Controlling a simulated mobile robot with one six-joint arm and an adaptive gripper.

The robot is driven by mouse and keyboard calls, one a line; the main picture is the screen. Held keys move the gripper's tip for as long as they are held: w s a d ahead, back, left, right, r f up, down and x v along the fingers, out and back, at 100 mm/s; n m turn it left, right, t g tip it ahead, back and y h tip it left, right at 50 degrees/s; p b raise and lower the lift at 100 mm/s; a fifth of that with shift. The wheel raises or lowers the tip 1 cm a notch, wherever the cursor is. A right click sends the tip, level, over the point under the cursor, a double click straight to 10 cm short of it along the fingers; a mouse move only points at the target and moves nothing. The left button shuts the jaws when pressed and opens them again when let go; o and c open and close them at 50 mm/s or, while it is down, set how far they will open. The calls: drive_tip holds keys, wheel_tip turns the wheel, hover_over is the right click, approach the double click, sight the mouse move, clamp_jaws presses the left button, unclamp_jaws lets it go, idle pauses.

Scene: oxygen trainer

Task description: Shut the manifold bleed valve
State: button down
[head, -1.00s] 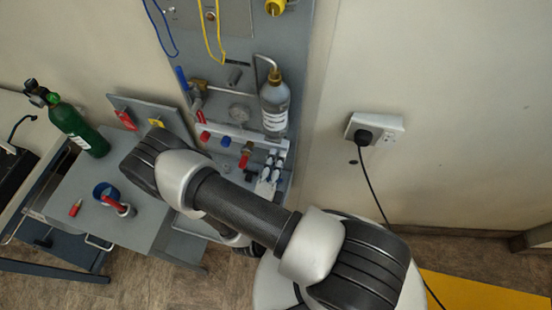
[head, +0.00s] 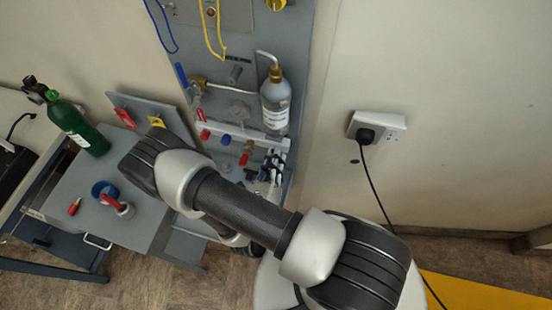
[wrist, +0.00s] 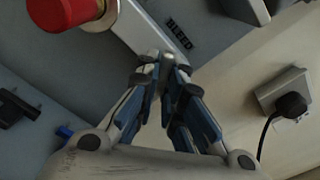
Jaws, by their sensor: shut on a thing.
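My gripper (wrist: 163,68) is shut in the wrist view, its blue-and-grey fingers meeting at the end of a pale bar (wrist: 138,25) beside the printed BLEED label (wrist: 180,34). The bar looks like the bleed valve's lever, but the fingers hide its end and I cannot see its pivot. In the head view my gripper (head: 272,165) is at the right end of the manifold, right of a red-and-brass fitting (head: 244,156). My arm hides part of the panel below.
A clear bottle (head: 276,105) hangs just above my gripper on the grey panel. A wall socket with a plug and cable (head: 375,128) is to the right.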

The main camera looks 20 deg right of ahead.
drive_tip(key=m, duration=0.7)
drive_tip(key=shift+w+a, duration=0.2)
drive_tip(key=shift+a, duration=0.05)
idle(0.3)
drive_tip(key=c, duration=1.7)
unclamp_jaws()
drive_tip(key=shift+f, duration=0.1)
drive_tip(key=v, duration=1.2)
